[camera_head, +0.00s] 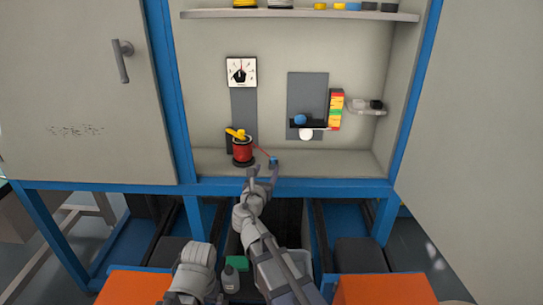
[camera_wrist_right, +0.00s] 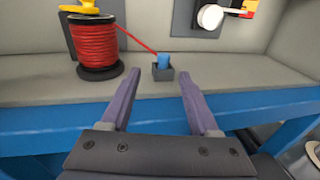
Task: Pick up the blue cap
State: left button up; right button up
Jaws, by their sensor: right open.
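The blue cap (camera_wrist_right: 163,60) sits upright in a small dark square holder (camera_wrist_right: 162,73) on the cabinet's grey ledge. It shows small in the head view (camera_head: 273,160), at the tip of the red cable. My right gripper (camera_head: 263,171) is open and empty. In the right wrist view its two fingers (camera_wrist_right: 157,84) point toward the cap, which is beyond the tips and between their lines. The cap is apart from both fingers. Part of my left arm shows low in the head view, but its gripper fingers do not.
A red cable spool (camera_wrist_right: 98,46) stands left of the cap, its cable running toward it. A blue ball (camera_head: 300,119) and a white round knob (camera_head: 306,134) are at the back panel. The ledge right of the cap is clear. A blue beam (camera_head: 300,188) edges the front.

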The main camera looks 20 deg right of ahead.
aim_at(273, 160)
jog(key=shift+w+r, duration=0.1)
jog(key=shift+w, duration=0.2)
jog(key=shift+x, duration=0.95)
jog(key=shift+d+x, duration=0.15)
jog(key=shift+x, duration=1.3)
jog(key=shift+d+x, duration=0.2)
jog(key=shift+x, duration=1.3)
jog(key=shift+s+r, duration=0.15)
jog(key=shift+s, duration=0.1)
jog(key=shift+c, duration=0.4)
grip_shut()
